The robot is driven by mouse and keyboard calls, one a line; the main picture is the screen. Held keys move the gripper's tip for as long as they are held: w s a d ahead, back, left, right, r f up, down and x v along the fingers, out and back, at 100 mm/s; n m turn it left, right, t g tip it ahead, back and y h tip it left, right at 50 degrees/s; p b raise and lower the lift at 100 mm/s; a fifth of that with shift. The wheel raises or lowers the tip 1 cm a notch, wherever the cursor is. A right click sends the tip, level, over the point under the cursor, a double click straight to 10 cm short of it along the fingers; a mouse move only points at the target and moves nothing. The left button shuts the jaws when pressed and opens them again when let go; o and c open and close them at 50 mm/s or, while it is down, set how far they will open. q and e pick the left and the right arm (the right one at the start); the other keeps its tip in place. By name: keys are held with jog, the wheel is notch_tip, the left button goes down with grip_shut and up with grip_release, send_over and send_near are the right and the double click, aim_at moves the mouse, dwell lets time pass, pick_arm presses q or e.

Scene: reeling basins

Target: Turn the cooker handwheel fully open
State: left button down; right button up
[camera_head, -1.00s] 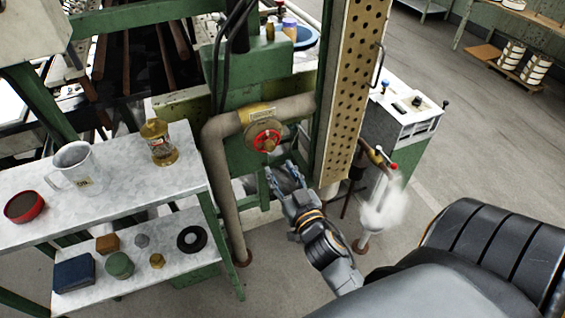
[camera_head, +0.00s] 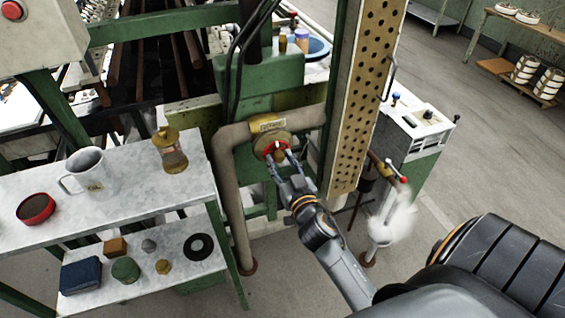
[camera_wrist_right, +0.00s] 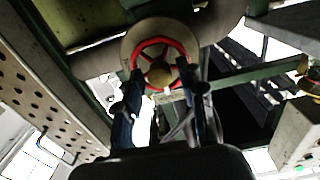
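The cooker handwheel is a small red-rimmed wheel (camera_head: 271,148) with a brass-coloured hub, on a pipe at a green housing. In the right wrist view the red handwheel (camera_wrist_right: 160,43) is straight ahead. My right gripper (camera_head: 277,158) is at the wheel. In the right wrist view its two dark fingers (camera_wrist_right: 162,82) are apart, one at each side of the lower rim. I cannot tell whether they touch the rim. The fingers partly hide the wheel in the head view. My left gripper does not show.
A perforated metal column (camera_head: 362,95) stands just right of the wheel. The thick pipe (camera_head: 232,190) runs down at its left. A white-topped shelf (camera_head: 120,195) with a mug and a lantern is further left. White steam (camera_head: 397,222) rises at a valve on the right.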

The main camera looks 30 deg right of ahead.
grip_shut()
jog(key=n, duration=0.3)
jog(key=shift+n, duration=0.3)
jog(key=n, duration=0.3)
jog(key=shift+n+p, duration=0.4)
jog(key=n, duration=0.6)
jog(key=shift+p, duration=0.35)
jog(key=n, duration=0.4)
jog(key=shift+p, duration=0.4)
jog(key=n+p, duration=0.1)
jog(key=n, duration=0.4)
jog(key=shift+r, duration=0.1)
jog(key=n+p, duration=0.1)
jog(key=n, duration=0.3)
jog(key=shift+n+p, duration=0.4)
jog(key=shift+n, duration=0.9)
jog(key=shift+o, duration=1.2)
grip_release()
